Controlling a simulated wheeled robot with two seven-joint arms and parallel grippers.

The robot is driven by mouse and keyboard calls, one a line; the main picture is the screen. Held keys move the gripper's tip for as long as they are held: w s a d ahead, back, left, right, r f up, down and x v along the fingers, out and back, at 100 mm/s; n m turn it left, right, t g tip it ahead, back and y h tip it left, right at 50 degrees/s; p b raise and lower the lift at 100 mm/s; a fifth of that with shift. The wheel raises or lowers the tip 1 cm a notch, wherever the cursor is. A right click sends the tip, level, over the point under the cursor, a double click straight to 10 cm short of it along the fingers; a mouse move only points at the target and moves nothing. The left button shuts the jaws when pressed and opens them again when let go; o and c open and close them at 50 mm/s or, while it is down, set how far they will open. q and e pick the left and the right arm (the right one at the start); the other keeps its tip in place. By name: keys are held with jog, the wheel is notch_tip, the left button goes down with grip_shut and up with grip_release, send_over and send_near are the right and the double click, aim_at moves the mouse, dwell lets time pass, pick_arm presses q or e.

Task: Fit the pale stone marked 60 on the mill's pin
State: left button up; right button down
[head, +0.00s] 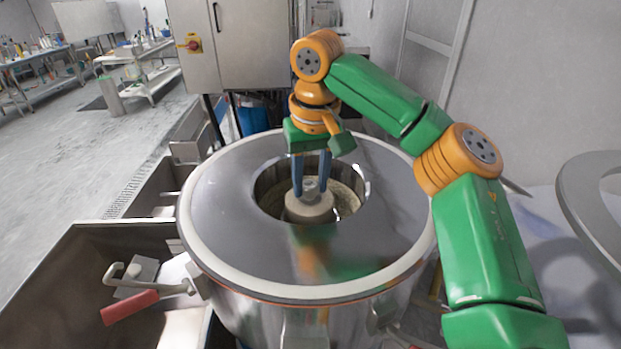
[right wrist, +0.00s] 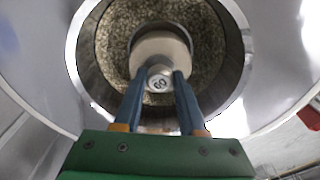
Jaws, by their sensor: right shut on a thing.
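The pale stone (head: 310,209) is a round disc with a small grey knob on top. In the right wrist view the stone (right wrist: 158,42) shows its knob marked 60 (right wrist: 160,82). My right gripper (head: 311,187) points down and is shut on the knob, one blue finger on each side. It holds the stone at the round opening in the top of the mill (head: 225,215). The mill's pin is hidden, and I cannot tell whether the stone touches it. My left gripper is not in view.
The opening's steel wall (right wrist: 88,70) surrounds the stone, with speckled tan material (right wrist: 205,45) inside. A steel bin (head: 75,235) and a red-handled lever (head: 130,307) are at the left. A grey ring-shaped part (head: 580,195) is at the right. A cabinet (head: 245,45) stands behind.

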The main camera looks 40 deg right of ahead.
jog(key=shift+f+b, duration=0.55)
jog(key=shift+f, duration=0.45)
jog(key=shift+c, duration=1.9)
grip_release()
jog(key=shift+s, duration=0.1)
